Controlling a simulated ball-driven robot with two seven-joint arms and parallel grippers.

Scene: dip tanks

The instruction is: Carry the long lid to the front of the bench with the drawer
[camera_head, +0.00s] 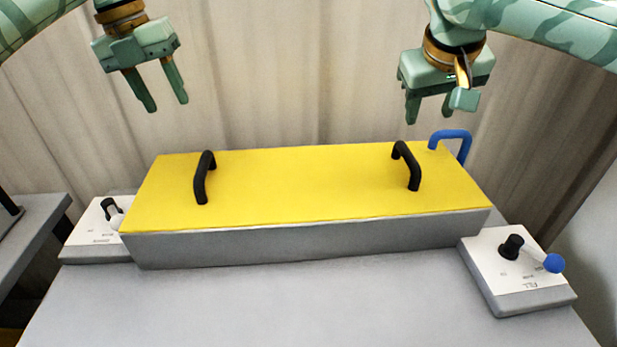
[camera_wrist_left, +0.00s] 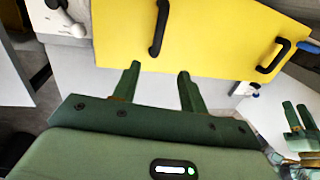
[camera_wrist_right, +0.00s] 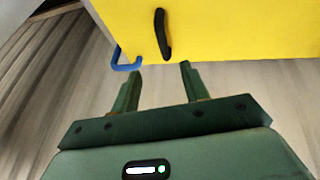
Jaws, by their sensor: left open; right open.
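The long yellow lid (camera_head: 300,185) lies flat on top of a grey tank (camera_head: 310,243) on the bench. It has a black handle near its left end (camera_head: 203,178) and another near its right end (camera_head: 407,166). My left gripper (camera_head: 168,105) is open and empty, above and beyond the lid's left part. My right gripper (camera_head: 429,112) is open and empty, above and beyond the right handle. The left wrist view shows the lid (camera_wrist_left: 205,38) past the fingers; the right wrist view shows it too (camera_wrist_right: 230,30). No drawer shows.
A control box (camera_head: 517,272) with a black knob and blue-tipped lever sits right of the tank; another box (camera_head: 95,235) sits at left. A blue bent pipe (camera_head: 455,136) rises behind the lid's right end. The bench front (camera_head: 290,310) is clear. Another grey surface (camera_head: 35,225) stands at far left.

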